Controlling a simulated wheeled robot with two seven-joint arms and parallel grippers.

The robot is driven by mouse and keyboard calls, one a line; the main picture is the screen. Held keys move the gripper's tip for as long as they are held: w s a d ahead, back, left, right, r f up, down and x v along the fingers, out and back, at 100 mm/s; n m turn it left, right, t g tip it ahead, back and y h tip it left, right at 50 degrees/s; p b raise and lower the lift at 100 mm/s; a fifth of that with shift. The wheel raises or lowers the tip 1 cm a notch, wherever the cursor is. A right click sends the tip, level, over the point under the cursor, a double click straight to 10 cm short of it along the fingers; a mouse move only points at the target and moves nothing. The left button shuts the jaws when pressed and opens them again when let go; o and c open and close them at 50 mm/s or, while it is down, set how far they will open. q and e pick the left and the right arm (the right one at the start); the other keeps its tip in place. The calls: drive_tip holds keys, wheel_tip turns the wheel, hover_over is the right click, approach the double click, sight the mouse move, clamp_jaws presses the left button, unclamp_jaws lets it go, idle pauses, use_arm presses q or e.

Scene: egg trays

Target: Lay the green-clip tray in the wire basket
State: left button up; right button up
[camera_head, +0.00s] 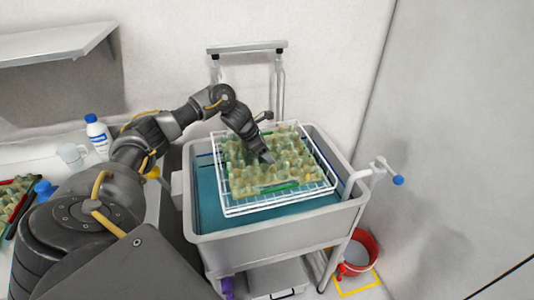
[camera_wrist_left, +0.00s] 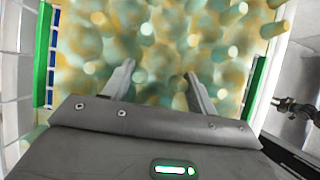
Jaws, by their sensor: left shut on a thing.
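The green-clip tray (camera_head: 278,187), bumpy in pale green and yellow, is at the white wire basket (camera_head: 283,204), within its outline. I cannot tell whether it rests on the basket floor or hangs slightly above. My left gripper (camera_head: 267,158) reaches down over the tray's middle and is shut on it. In the left wrist view, the gripper's two fingers (camera_wrist_left: 158,80) stand apart against the blurred bumpy surface, with green clips (camera_wrist_left: 41,60) at both sides. The exact grip point is hidden. My right gripper is out of view.
The basket stands in a grey sink cart (camera_head: 270,235) with a blue-green bottom. A blue-ended lever (camera_head: 398,180) sticks out at right. A red bucket (camera_head: 372,243) is on the floor. At left are a bottle (camera_head: 97,138), a cup (camera_head: 70,156) and another tray with red clips (camera_head: 8,184).

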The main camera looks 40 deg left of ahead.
use_arm(q)
drive_tip(key=shift+f, duration=0.35)
drive_tip(key=shift+a+f, duration=0.1)
drive_tip(key=shift+f, duration=0.15)
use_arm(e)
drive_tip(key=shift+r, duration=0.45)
use_arm(q)
drive_tip(key=o, duration=1.2)
